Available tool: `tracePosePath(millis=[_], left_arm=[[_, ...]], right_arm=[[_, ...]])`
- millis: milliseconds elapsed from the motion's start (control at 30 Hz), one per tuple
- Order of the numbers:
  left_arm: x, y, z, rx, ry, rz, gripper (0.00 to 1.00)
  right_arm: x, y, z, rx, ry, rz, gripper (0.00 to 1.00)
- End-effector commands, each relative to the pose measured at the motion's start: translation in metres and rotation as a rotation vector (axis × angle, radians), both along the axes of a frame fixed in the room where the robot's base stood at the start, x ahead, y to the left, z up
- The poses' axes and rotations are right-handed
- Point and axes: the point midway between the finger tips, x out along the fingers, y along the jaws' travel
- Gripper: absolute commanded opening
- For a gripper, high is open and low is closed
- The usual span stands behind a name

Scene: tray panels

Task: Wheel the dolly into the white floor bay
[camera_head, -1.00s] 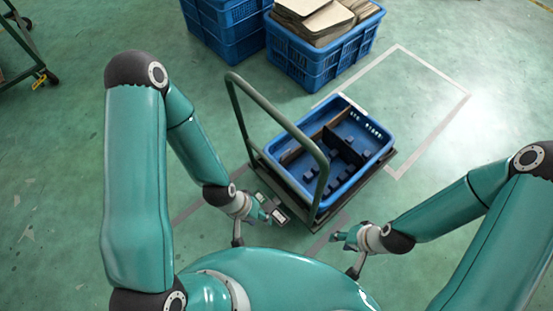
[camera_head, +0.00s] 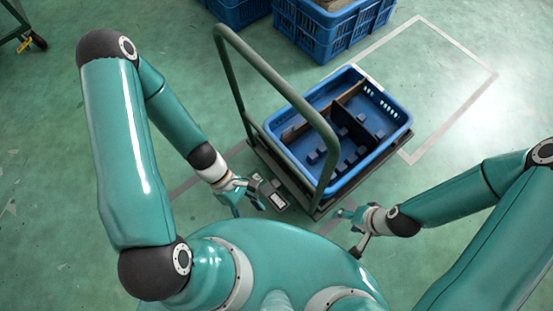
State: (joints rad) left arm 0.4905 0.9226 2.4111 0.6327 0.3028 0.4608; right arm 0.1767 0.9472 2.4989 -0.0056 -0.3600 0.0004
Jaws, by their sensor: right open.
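The dolly is a dark flat platform with a tall green push handle (camera_head: 258,68) on its near left side. A blue divided tray (camera_head: 400,118) rides on it. The white floor bay (camera_head: 497,76) is a taped rectangle on the floor behind and right of the dolly; the tray hides part of its outline. My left gripper (camera_head: 246,198) is low, left of the dolly's near edge, its fingers apart and empty. My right gripper (camera_head: 345,213) is open and empty, near the platform's near right corner. Neither gripper visibly holds the handle.
A blue crate (camera_head: 325,38) with brown contents stands behind the dolly, near the bay's left side. Another blue crate (camera_head: 236,10) stands left of it. A green cart (camera_head: 20,25) is at the far left. The bay's visible floor is clear.

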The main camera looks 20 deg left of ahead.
Motion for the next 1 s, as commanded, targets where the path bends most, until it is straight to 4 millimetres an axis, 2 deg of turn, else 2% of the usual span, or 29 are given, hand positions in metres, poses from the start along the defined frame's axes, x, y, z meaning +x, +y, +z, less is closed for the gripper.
tracePosePath(millis=[33, 133, 200, 267, 300, 400, 500, 600, 700, 800, 1000], left_arm=[[0.005, -0.002, -0.035, -0.048, 0.134, 0.194, 0.58], [0.030, -0.006, -0.050, -0.181, 0.387, 0.563, 0.58], [0.058, 0.001, -0.060, -0.302, 0.544, 0.811, 0.58], [0.085, 0.015, -0.068, -0.423, 0.662, 1.008, 0.58], [0.103, 0.029, -0.073, -0.509, 0.730, 1.127, 0.58], [0.140, 0.071, -0.083, -0.726, 0.856, 1.370, 0.58], [0.163, 0.113, -0.090, -0.921, 0.926, 1.534, 0.58], [0.174, 0.145, -0.091, -1.058, 0.956, 1.623, 0.58], [0.180, 0.161, -0.090, -1.130, 0.968, 1.664, 0.58], [0.187, 0.162, -0.089, -1.155, 0.973, 1.674, 0.58], [0.214, 0.144, -0.089, -1.151, 0.973, 1.668, 0.58]], right_arm=[[0.000, 0.000, -0.045, 0.000, 0.000, 0.000, 0.62], [0.000, 0.000, -0.086, 0.000, 0.000, 0.000, 0.62], [0.000, 0.000, -0.114, 0.000, 0.000, 0.000, 0.62], [0.000, 0.000, -0.136, 0.000, 0.000, 0.000, 0.62], [0.000, 0.000, -0.150, 0.000, 0.000, 0.000, 0.62], [0.000, 0.000, -0.179, 0.000, -0.001, 0.000, 0.62], [0.000, 0.000, -0.199, 0.000, -0.001, 0.000, 0.62], [0.000, 0.000, -0.209, 0.000, -0.001, 0.000, 0.62], [0.000, 0.000, -0.213, 0.000, -0.001, 0.000, 0.62], [0.000, 0.000, -0.215, 0.000, -0.001, 0.000, 0.62], [0.000, 0.000, -0.222, 0.000, -0.001, 0.000, 0.62]])
